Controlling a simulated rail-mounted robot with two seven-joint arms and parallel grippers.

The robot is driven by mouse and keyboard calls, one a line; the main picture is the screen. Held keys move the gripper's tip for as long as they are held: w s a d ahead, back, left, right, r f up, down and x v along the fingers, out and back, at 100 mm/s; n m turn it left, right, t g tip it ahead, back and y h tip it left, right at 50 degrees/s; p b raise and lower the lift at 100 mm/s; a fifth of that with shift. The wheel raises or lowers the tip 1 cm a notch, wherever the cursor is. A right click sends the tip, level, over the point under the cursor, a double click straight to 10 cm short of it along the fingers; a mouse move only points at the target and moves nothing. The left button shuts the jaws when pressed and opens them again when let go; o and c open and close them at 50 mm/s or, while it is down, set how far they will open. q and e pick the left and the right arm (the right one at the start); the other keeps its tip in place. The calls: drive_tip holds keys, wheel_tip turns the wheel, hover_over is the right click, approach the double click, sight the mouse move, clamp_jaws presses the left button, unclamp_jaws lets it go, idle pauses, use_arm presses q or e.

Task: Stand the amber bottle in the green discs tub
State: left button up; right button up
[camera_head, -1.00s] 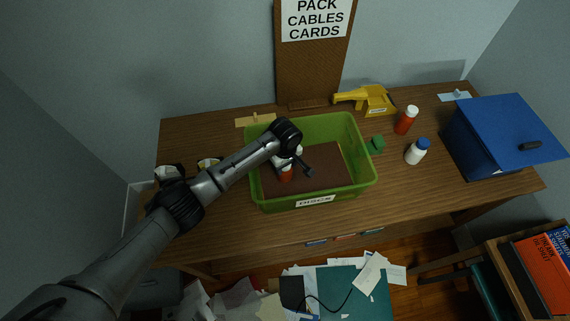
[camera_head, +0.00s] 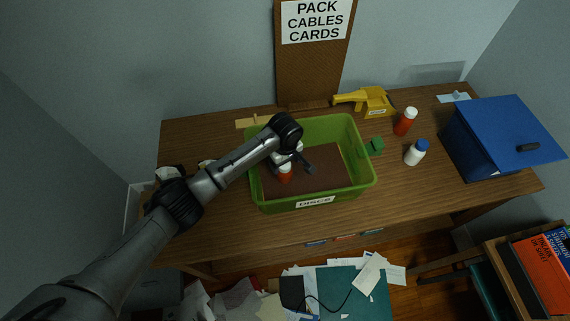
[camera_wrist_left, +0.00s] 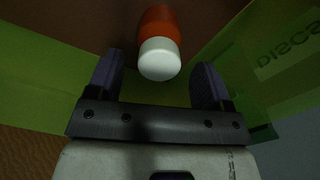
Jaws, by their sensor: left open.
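The green discs tub (camera_head: 352,193) stands on the desk with its label facing the front; it also shows in the left wrist view (camera_wrist_left: 40,105). The amber bottle (camera_head: 286,175), orange-red with a white cap, stands upright inside it on the brown floor, toward the left. In the left wrist view the bottle (camera_wrist_left: 158,45) lies between and just beyond the fingertips, touching neither finger. My left gripper (camera_head: 294,163) is open inside the tub, right above the bottle, and also shows in the left wrist view (camera_wrist_left: 160,80). My right gripper is out of view.
A red bottle (camera_head: 405,122) with a white cap, a white bottle (camera_head: 415,154) with a blue cap and a green object (camera_head: 376,146) stand right of the tub. A yellow holder (camera_head: 370,101) is behind, a blue box (camera_head: 500,135) at far right. The front right desk is clear.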

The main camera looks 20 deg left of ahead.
use_arm(q)
wheel_tip(320, 180, up, 9)
drive_tip(key=p, duration=0.1)
drive_tip(key=shift+r+p, duration=0.15)
drive_tip(key=shift+p, duration=0.25)
